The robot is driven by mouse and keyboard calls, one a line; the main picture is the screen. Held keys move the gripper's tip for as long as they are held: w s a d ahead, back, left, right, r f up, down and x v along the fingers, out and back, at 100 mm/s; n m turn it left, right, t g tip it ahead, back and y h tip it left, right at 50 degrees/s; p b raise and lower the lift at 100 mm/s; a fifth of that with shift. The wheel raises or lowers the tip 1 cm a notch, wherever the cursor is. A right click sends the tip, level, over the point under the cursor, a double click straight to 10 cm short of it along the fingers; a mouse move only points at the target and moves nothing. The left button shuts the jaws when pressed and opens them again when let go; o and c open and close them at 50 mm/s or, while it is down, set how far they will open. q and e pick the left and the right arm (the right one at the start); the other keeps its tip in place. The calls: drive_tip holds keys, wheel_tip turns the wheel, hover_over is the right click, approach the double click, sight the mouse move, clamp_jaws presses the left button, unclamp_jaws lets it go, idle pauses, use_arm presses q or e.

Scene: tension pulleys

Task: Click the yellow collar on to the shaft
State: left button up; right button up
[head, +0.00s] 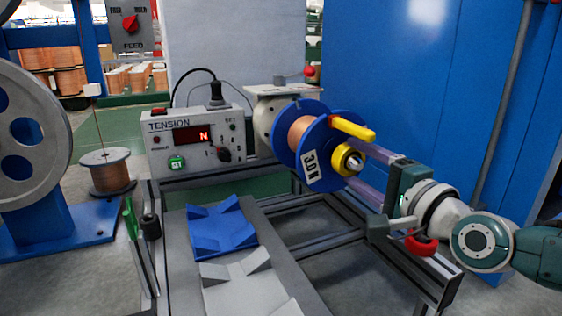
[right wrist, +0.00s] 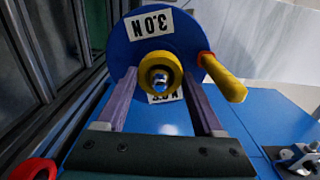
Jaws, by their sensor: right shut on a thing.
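The yellow collar (head: 341,159) is a short thick ring at the hub of the blue-flanged spool (head: 318,172), which carries copper wire. It also shows in the right wrist view (right wrist: 150,66), between the two finger tips. The metal shaft end (right wrist: 160,79) shows inside the collar's hole, so the collar is around the shaft tip; how deep it sits is hidden. My right gripper (head: 350,164) is shut on the collar, its long purplish fingers one on each side. My left gripper is not in view.
A yellow crank handle with a red root (head: 352,129) sticks out from the spool face close above the fingers. A tension meter (head: 195,140) stands left of the spool. Blue (head: 220,228) and grey cradles lie on the bench in front. A blue cabinet (head: 410,80) stands behind.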

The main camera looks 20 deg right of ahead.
drive_tip(key=shift+w, duration=0.15)
idle(0.3)
drive_tip(key=shift+w+b, duration=0.3)
drive_tip(key=shift+b, duration=0.15)
drive_tip(key=shift+w+a+b, duration=0.1)
drive_tip(key=shift+w+b, duration=0.35)
drive_tip(key=shift+w, duration=0.15)
drive_tip(key=shift+f, duration=0.1)
drive_tip(key=o, duration=1.4)
drive_tip(key=shift+w, duration=0.25)
